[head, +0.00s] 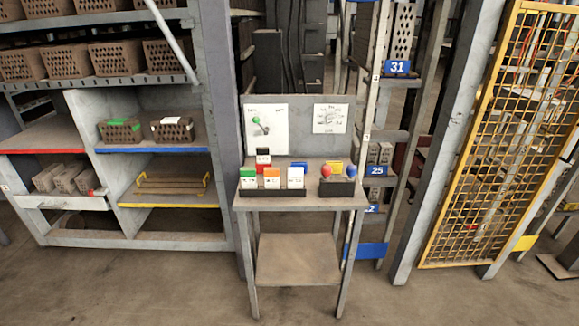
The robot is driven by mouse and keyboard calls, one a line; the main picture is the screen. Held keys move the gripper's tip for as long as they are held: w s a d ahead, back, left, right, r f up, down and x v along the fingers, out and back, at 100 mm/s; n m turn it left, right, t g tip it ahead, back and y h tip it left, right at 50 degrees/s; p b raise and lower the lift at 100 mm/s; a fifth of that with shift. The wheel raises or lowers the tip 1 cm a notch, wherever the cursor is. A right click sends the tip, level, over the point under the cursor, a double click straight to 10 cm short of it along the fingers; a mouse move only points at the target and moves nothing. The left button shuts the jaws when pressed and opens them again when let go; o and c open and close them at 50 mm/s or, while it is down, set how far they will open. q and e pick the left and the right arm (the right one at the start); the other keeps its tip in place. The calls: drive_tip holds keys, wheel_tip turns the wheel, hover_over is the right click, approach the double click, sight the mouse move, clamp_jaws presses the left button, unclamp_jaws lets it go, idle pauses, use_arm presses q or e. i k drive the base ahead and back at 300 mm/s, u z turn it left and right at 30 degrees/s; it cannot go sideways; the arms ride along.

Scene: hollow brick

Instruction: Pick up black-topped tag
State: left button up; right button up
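The black-topped tag (263,156) is a small white card with a dark top edge. It stands upright on the small grey table (345,199), behind the front row of tags, and its lower part is hidden by them. In front of it a dark holder (272,192) carries a green-topped tag (248,177), an orange-topped tag (271,178) and a white tag (295,178). Neither of my grippers shows in the head view.
Shelving (150,148) stands left, a yellow mesh panel (500,130) right. Floor before the table is clear.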

sight(262, 153)
drive_tip(key=k, duration=0.65)
drive_tip(key=z, duration=0.6)
drive_tip(key=i, duration=0.7)
drive_tip(key=z, duration=0.6)
drive_tip(key=i, duration=0.95)
drive_tip(key=u, duration=0.9)
drive_tip(key=i, duration=0.6)
drive_tip(key=u, duration=0.55)
